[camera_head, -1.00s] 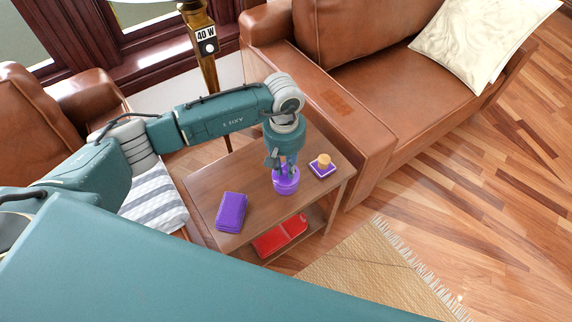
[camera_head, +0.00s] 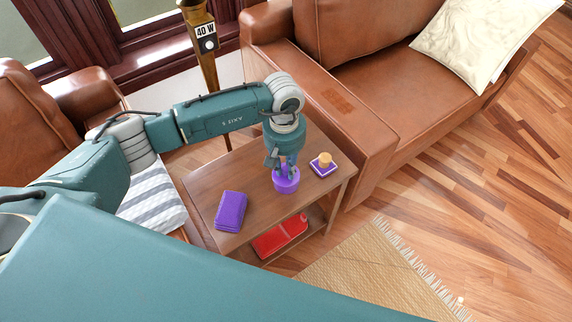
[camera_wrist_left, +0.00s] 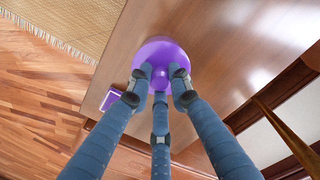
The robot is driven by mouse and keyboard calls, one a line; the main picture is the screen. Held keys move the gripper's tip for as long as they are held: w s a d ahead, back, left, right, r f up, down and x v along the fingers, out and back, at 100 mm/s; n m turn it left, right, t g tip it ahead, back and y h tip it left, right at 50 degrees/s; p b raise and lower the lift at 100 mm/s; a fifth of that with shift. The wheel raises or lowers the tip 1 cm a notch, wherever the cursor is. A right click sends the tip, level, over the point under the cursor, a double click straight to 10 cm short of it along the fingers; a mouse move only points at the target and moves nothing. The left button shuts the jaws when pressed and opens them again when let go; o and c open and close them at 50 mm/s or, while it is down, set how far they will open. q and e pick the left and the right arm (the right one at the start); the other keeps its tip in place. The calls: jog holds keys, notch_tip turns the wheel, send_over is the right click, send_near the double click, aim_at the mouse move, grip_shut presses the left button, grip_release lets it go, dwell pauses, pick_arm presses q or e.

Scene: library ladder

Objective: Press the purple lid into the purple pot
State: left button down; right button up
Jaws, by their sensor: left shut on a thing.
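The purple pot (camera_head: 287,186) stands upright on the wooden side table, near its right end. My left gripper (camera_head: 286,172) points straight down right above it, fingers shut on the small knob of the purple lid. In the left wrist view the round purple lid (camera_wrist_left: 160,50) shows from above, with three fingers closed around its middle. The lid is at the mouth of the pot; the fingers partly hide it, and I cannot tell how deep it sits. My right gripper is not in view.
On the wooden table (camera_head: 259,208) lie a purple book-like block (camera_head: 231,211) and a small purple-edged tray (camera_head: 329,172) with a yellow cylinder (camera_head: 324,159). A red item (camera_head: 280,237) lies on the lower shelf. A brown sofa (camera_head: 345,125) stands close behind on the right.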

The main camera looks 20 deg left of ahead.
aim_at(286, 168)
pick_arm(q)
jog(key=shift+f, duration=0.2)
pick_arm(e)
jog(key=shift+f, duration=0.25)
pick_arm(q)
jog(key=c, duration=1.5)
grip_release()
jog(key=shift+r, duration=0.3)
notch_tip(286, 168, up, 8)
jog(key=shift+f, duration=0.15)
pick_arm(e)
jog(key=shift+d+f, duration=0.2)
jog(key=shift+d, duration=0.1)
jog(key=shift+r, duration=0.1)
